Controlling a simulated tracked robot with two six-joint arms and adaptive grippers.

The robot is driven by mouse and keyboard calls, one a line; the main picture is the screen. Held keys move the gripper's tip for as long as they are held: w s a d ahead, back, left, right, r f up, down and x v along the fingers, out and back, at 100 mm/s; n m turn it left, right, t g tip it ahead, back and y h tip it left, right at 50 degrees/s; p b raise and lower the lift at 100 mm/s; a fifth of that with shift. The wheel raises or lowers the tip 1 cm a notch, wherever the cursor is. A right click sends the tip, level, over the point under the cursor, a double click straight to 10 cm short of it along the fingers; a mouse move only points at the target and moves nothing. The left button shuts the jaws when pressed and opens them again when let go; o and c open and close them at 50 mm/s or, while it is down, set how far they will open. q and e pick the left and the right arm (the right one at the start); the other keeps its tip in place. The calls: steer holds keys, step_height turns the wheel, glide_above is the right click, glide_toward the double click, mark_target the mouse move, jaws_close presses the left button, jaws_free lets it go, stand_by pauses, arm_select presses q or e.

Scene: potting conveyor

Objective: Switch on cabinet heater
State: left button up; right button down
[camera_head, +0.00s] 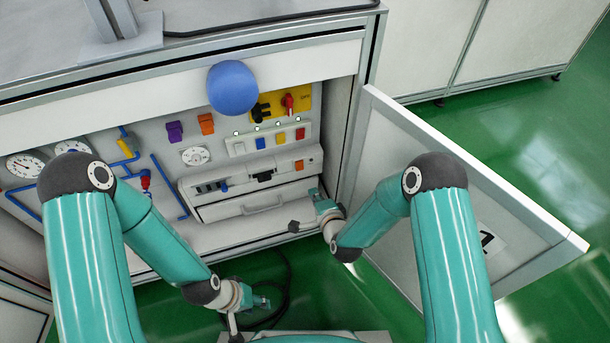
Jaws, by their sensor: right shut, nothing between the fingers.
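The open cabinet shows a control panel (222,150). No label for the heater is readable, so I cannot tell which control is the heater's. The panel has a yellow plate (272,97) with a black and a red rotary knob (289,103), a strip of coloured rocker switches (240,148), a purple switch (174,131), an orange switch (206,123) and a white dial (195,156). My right gripper (304,210) is shut and empty, in front of the panel's lower right, below the switches. My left gripper (250,318) is low in front of the cabinet; its finger opening is unclear.
A blue ball (232,88) shows in front of the panel's top, partly covering it. The cabinet door (465,185) stands open on the right, beside my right arm. Gauges (24,165) and blue pipes are at left. A dark cable (285,285) lies on the green floor.

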mark_target(301, 170)
steer(key=b+x, duration=0.1)
steer(key=x, duration=0.2)
steer(key=b+x, duration=0.1)
steer(key=x, duration=0.3)
steer(key=r+b+x, duration=0.1)
steer(key=x, duration=0.3)
steer(key=shift+w+a+b, duration=0.15)
steer(key=shift+w+b, duration=0.05)
steer(key=shift+b, duration=0.15)
